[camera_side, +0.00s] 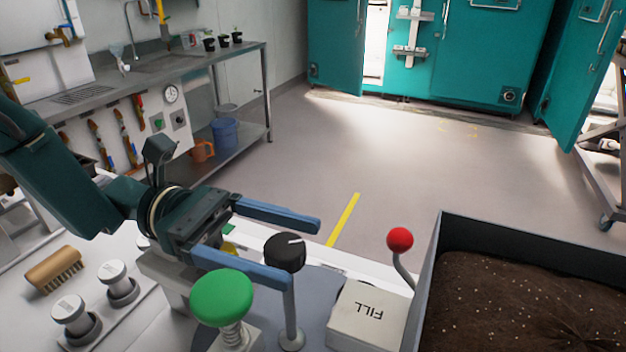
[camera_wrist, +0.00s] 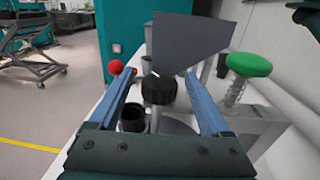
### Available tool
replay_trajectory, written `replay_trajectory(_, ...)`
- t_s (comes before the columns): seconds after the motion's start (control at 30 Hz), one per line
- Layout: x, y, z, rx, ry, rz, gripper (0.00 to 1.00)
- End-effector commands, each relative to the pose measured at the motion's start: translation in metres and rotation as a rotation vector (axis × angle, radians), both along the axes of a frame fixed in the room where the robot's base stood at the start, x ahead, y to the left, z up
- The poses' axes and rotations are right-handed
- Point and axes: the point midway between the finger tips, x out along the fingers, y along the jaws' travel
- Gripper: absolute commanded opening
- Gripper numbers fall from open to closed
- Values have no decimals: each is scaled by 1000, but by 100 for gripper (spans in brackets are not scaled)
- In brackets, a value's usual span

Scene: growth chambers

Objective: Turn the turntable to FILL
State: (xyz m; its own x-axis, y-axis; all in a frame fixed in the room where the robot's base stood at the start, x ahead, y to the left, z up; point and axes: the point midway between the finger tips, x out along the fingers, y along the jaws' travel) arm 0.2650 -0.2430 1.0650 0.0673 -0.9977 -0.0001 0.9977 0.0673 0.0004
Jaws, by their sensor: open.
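The black knob (camera_side: 285,252) has a white pointer line on top and seems to stand on a thin grey post. My gripper (camera_side: 303,250) is open, with one blue finger on each side of the knob; contact cannot be told. In the wrist view the knob (camera_wrist: 158,91) sits between the two fingers of my gripper (camera_wrist: 160,74). A pale box marked FILL (camera_side: 365,316) stands to the right of the post. A grey-blue surface (camera_side: 318,290) lies below; I cannot tell whether it is the turntable, and my near finger hides part of it.
A green mushroom button (camera_side: 222,297) on a spring stands close to my near finger. A red ball lever (camera_side: 400,239) rises behind the FILL box. A soil-filled tray (camera_side: 438,250) is at the right. A brush (camera_side: 54,268) and white-capped knobs (camera_side: 112,271) are at the left.

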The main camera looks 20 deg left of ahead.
Motion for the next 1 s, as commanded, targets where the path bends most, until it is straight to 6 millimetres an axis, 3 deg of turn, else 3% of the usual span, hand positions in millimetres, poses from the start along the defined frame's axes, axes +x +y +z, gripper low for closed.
replay_trajectory(0.3, 1, -32, 0, 0, -1, -3, 82)
replay_trajectory(0.67, 2, -36, 0, 0, 1, 0, 82)
replay_trajectory(0.8, 2, -36, 0, 0, 1, 0, 32)
replay_trajectory(0.9, 2, -36, 0, 0, 1, 0, 0)
replay_trajectory(1.0, 2, -36, 0, 0, 0, -1, 0)
